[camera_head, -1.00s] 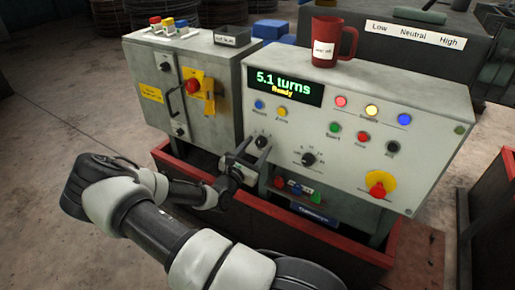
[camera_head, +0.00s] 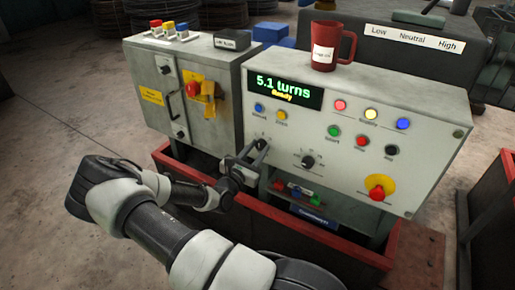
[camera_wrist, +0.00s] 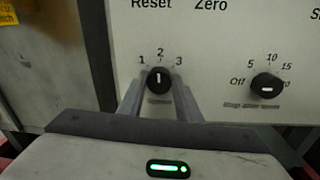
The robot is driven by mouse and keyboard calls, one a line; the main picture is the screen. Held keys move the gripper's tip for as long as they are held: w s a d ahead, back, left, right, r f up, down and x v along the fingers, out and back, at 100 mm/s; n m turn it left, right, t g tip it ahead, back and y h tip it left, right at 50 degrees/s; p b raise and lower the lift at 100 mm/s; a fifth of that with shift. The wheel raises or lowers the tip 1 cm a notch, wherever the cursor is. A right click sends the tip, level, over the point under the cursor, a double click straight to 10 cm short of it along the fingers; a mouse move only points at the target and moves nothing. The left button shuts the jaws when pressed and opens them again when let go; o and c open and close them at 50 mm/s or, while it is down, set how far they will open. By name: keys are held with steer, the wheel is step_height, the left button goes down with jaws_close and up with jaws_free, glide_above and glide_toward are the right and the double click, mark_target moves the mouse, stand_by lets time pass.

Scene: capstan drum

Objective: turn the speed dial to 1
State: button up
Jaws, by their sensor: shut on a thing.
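The speed dial (camera_wrist: 158,79) is a small black knob with a white pointer line, on the white panel under the numbers 1, 2 and 3. Its pointer stands upright, toward 2. In the head view the dial (camera_head: 261,144) is partly covered by my fingers. My gripper (camera_wrist: 158,92) has one finger on each side of the knob and is shut on it. In the head view my gripper (camera_head: 252,150) reaches up to the panel from the lower left.
A second black dial (camera_wrist: 266,87) marked Off, 5, 10, 15 sits just right. The display (camera_head: 284,87) reads 5.1 turns. Coloured buttons and a red stop button on yellow (camera_head: 377,190) are farther right. A red mug (camera_head: 331,48) stands on top. A grey cabinet (camera_head: 190,95) stands left.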

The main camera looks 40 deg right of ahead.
steer(key=n+p, duration=0.3)
steer(key=shift+r, duration=0.25)
steer(key=n+p, duration=0.1)
steer(key=n, duration=0.1)
steer(key=n+p, duration=0.1)
steer(key=n, duration=0.1)
steer(key=shift+w+f+n, duration=0.1)
steer(key=shift+f+n, duration=0.1)
steer(key=shift+n, duration=0.4)
steer(key=o, duration=1)
steer(key=shift+o, duration=0.2)
steer(key=shift+a, duration=0.1)
steer(key=p+v, duration=0.1)
steer(key=v, duration=1.6)
steer(key=shift+a+r, duration=0.2)
steer(key=shift+r, duration=0.2)
